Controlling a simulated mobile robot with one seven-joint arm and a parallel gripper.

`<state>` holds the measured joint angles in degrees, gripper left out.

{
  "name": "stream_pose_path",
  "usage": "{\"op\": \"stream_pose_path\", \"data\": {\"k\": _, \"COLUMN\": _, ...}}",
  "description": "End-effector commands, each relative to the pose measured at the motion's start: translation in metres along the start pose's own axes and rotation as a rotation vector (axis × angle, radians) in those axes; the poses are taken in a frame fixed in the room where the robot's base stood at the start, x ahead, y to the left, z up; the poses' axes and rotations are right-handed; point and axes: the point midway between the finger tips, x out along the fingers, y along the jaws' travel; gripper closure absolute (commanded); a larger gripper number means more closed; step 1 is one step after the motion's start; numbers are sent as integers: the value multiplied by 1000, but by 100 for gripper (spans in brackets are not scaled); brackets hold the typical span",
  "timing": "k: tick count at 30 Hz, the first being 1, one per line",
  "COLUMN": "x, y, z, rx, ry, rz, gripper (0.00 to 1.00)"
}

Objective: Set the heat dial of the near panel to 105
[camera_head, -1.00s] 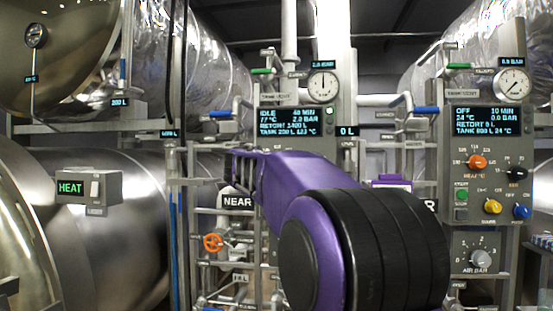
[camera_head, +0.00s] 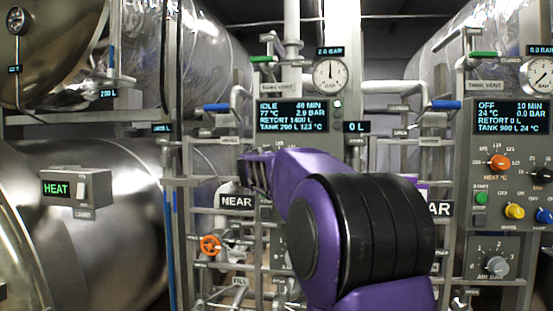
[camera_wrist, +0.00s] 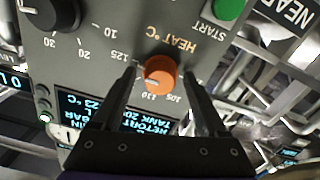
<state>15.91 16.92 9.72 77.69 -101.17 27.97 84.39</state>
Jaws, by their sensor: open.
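The orange heat dial (camera_wrist: 161,76) of the near panel (camera_wrist: 75,65) shows in the wrist view, where the panel appears upside down. Numbers ring the dial, with 125, 110 and 105 legible; I cannot tell surely which one its pale mark meets. My gripper (camera_wrist: 159,73) is open, one finger on each side of the dial in the picture. I cannot tell whether the fingers touch it. In the head view the near panel's display (camera_head: 291,116) reads IDLE and 77 °C, and my arm hides the dial below it.
A black knob (camera_wrist: 57,12) and the green START button (camera_wrist: 229,8) sit close to the dial. The right-hand panel has a similar orange dial (camera_head: 498,162). Pipes and an orange valve wheel (camera_head: 210,246) stand beside the NEAR sign (camera_head: 237,202).

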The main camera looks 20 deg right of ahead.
Motion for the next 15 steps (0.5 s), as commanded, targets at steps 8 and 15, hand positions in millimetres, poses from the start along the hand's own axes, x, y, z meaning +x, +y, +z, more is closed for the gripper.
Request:
{"op": "stream_pose_path", "data": {"k": 8, "x": 0, "y": 0, "z": 0, "rx": 0, "ry": 0, "rz": 0, "gripper": 33}}
{"op": "stream_pose_path", "data": {"k": 15, "x": 0, "y": 0, "z": 0, "rx": 0, "ry": 0, "rz": 0, "gripper": 76}}
